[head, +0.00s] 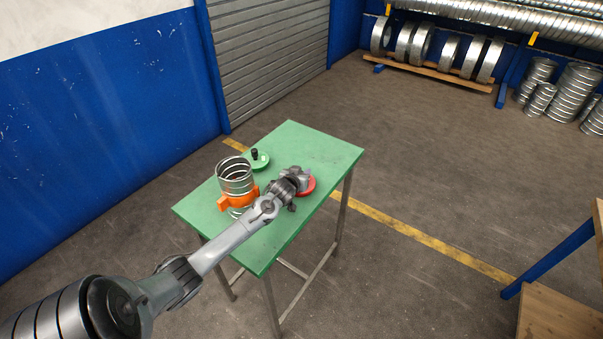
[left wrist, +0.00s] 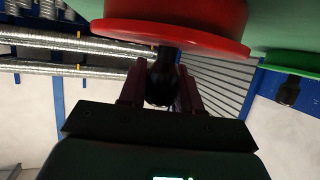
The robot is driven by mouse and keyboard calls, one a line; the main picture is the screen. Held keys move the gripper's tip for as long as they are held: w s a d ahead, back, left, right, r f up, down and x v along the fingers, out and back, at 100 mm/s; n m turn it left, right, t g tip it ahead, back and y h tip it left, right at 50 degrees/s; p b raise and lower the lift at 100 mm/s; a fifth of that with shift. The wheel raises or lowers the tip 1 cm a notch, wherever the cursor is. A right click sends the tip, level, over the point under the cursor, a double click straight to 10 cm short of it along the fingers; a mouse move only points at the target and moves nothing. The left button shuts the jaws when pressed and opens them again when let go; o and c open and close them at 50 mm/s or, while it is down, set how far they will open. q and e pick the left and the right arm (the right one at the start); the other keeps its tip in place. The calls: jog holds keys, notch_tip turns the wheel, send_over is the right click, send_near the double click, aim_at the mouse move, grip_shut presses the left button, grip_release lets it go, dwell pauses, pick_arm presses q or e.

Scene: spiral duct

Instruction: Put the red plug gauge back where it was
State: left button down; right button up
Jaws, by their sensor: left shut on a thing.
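The red plug gauge (head: 308,187) is a round red disc with a wider rim and a black knob, over the right part of the green table. My left gripper (head: 298,176) is shut on its knob and partly covers it in the head view. In the left wrist view, which is upside down, the red disc (left wrist: 180,38) fills the top and the knob sits between the fingers (left wrist: 160,88). I cannot tell whether the disc touches the table. My right gripper is not in view.
The green table (head: 322,148) also bears a green plug gauge (head: 261,163) with a black knob and a spiral duct piece (head: 235,172) standing in an orange clamp (head: 228,201). The table is bare toward its far right corner. Duct rings (head: 422,44) stand at the back.

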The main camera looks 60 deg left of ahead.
pick_arm(q)
jog(key=c, duration=0.8)
grip_release()
